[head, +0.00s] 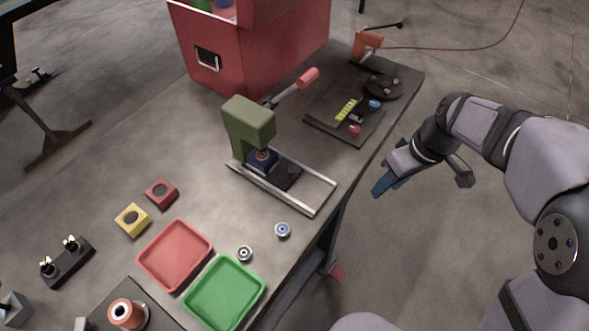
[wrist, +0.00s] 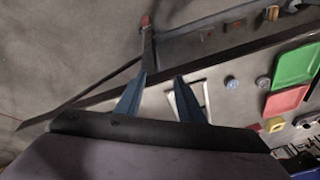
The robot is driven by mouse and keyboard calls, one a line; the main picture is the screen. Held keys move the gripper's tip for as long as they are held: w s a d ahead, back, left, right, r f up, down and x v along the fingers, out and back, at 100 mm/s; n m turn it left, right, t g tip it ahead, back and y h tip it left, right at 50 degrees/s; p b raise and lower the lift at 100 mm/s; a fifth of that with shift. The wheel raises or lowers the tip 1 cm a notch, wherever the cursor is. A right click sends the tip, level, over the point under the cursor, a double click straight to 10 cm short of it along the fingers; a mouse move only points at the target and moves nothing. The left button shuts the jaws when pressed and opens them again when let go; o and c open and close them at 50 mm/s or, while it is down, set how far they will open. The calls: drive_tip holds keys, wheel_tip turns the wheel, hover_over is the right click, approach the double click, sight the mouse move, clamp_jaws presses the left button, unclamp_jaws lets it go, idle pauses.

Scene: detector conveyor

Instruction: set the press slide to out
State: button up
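The green press (head: 247,125) stands on the table with a lever ending in a red handle (head: 308,78). Its slide (head: 286,177) is a dark plate between two pale rails (head: 318,200), at the press end and partly under the head. The rails' outer end towards the table edge is bare. A dark blue block (head: 262,160) sits at the slide's inner end under the head. My gripper (head: 381,186) is beyond the table's right edge, right of the rails, touching nothing. In the wrist view its blue fingers (wrist: 160,80) are apart and empty, with the rails (wrist: 201,92) behind them.
A red bin (head: 240,50) and a dark board (head: 335,115) with small parts lie behind the press. Two small round parts (head: 283,230) (head: 245,253), a red tray (head: 175,253) and a green tray (head: 225,293) lie in front. Open floor lies right of the table.

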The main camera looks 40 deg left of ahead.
drive_tip(key=a+n+y+b, duration=0.1)
drive_tip(key=a+n, duration=0.4)
drive_tip(key=a, duration=0.6)
drive_tip(key=n+g+y, duration=0.1)
drive_tip(key=n, duration=0.3)
approach(291, 170)
drive_tip(key=shift+p+x, duration=1)
drive_tip(key=shift+x, duration=2.9)
clamp_jaws()
